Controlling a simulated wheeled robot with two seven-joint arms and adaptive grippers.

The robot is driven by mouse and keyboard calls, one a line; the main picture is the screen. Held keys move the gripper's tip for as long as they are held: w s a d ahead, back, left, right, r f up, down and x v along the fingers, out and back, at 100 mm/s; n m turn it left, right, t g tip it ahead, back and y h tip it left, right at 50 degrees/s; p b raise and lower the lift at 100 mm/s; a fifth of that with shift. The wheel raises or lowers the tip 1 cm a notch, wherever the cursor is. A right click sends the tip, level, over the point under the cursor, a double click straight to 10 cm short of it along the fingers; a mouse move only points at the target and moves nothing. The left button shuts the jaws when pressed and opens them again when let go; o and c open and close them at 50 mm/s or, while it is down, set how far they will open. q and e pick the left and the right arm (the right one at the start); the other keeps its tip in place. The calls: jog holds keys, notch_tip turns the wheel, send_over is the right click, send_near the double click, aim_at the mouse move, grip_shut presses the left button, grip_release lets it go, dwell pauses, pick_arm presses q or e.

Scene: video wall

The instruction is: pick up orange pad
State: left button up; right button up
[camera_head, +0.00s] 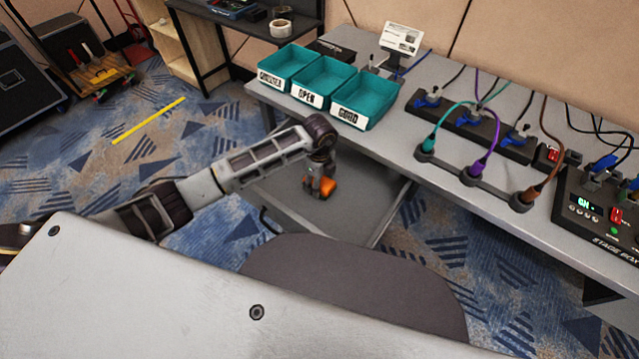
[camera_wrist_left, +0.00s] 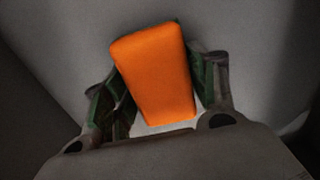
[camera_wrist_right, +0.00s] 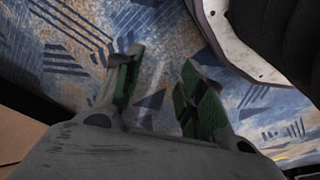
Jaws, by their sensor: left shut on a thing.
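The orange pad (camera_wrist_left: 157,72) is a small rounded block between the two green-lined fingers of my left gripper (camera_wrist_left: 160,90). It sits slightly tilted in the left wrist view, with fingers on both sides. In the head view the orange pad (camera_head: 327,187) shows at the tip of my left gripper (camera_head: 321,186), over a low grey shelf surface beneath the workbench. I cannot tell whether the pad touches that surface. My right gripper (camera_wrist_right: 158,92) is open and empty over the patterned carpet in the right wrist view.
The grey workbench (camera_head: 390,152) holds three teal bins (camera_head: 366,97), power strips with coloured cables, and a stage box (camera_head: 598,215). The bench edge lies close beside and above my left gripper. A dark rounded seat-like surface (camera_head: 350,290) lies in front.

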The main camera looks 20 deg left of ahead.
pick_arm(q)
jog(key=shift+r, duration=0.1)
jog(key=shift+r, duration=0.5)
notch_tip(320, 180, up, 9)
jog(key=shift+f+p, duration=0.1)
jog(key=shift+p, duration=0.75)
pick_arm(e)
jog(key=f, duration=0.1)
jog(key=d+f, duration=0.1)
jog(key=f, duration=0.1)
jog(key=s+f, duration=0.1)
jog(key=shift+d+f, duration=0.3)
jog(key=shift+f, duration=0.1)
pick_arm(q)
jog(key=shift+o, duration=1.4)
jog(key=shift+c, duration=0.8)
pick_arm(e)
jog(key=shift+s, duration=0.1)
